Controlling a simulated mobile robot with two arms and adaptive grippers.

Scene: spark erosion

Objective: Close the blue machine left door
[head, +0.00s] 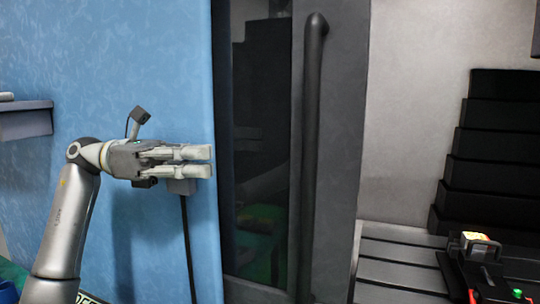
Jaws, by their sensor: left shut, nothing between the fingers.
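The blue machine's left door (335,130) is a dark grey panel with a dark glass window (258,120) and a long vertical black handle (309,160). It stands partly open, with the machine's inside showing to its right. My left gripper (211,161) is shut and empty. It points right, in front of the blue body panel (165,60), with its fingertips near the panel's right edge, left of the window. A gap separates it from the handle. My right gripper is not in view.
Inside the machine are a slotted grey table (395,262), black stepped covers (500,150) and a dark fixture with coloured parts (478,242). A grey shelf (25,121) juts out at the far left. A black cable (188,240) hangs below my gripper.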

